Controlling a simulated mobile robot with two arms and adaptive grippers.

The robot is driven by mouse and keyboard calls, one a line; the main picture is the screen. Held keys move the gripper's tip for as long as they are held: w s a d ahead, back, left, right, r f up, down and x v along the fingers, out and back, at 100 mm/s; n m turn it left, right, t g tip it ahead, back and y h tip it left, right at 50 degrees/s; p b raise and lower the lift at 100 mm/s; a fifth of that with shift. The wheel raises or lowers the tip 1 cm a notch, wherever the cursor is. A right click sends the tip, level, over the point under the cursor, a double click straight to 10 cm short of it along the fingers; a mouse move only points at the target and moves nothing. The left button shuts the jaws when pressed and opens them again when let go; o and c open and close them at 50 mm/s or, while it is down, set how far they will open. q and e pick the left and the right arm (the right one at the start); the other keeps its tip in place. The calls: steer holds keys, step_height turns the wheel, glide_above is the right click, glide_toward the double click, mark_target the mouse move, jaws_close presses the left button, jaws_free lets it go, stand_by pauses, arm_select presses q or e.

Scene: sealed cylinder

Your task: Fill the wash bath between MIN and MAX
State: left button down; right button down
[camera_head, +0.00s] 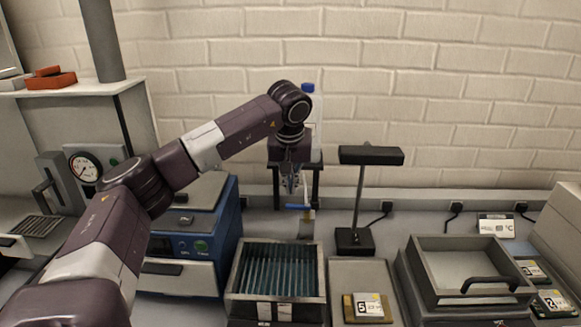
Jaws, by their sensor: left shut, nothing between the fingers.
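My left arm reaches in from the left, and its gripper (291,188) points down at the centre, shut and empty. It is in front of a dispenser bottle with a blue cap (308,88), on a dark stand, and hides much of it. A blue tap lever (299,207) shows just below the fingers; I cannot tell whether they touch it. An open grey bath-like container (428,270) with a black handle stands at the right. I cannot make out MIN or MAX marks or a liquid level. My right gripper is out of view.
A metal box (237,290) of upright plates stands in front of the dispenser. A blue device (190,246) is at its left, a black lamp (371,156) at its right. A tray with a numbered block (367,308) lies between box and container. A brick wall closes the back.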

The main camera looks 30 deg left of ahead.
mark_target(298, 207)
arm_select(q)
steer(key=s+d, duration=0.1)
steer(key=s+d+p, duration=0.1)
steer(key=s, duration=0.1)
steer(key=shift+s+f, duration=0.15)
steer(key=shift+s, duration=0.05)
steer(key=shift+w+d, duration=0.1)
stand_by(0.4)
